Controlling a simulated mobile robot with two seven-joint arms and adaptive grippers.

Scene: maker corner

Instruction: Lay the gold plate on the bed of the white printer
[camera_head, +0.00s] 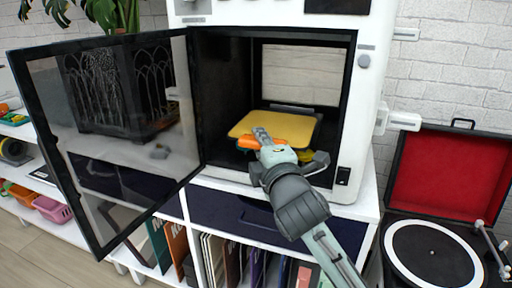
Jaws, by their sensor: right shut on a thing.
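The white printer (365,110) stands on a white shelf unit with its dark glass door (100,190) swung open to the left. The gold plate (265,124) lies level inside the printer's opening, over its dark bed (308,133). I cannot tell whether the plate touches the bed all over. My right gripper (268,140) reaches in from the lower right and is shut at the plate's front edge, by an orange part (277,143). Its fingers and wrist hide part of that edge. My left gripper is not in view.
A red-lined record player (432,254) stands open at the right. Records (215,262) fill the shelf below. A potted plant (105,12) is behind the door at the left. The open door bounds the free room on the left of the opening.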

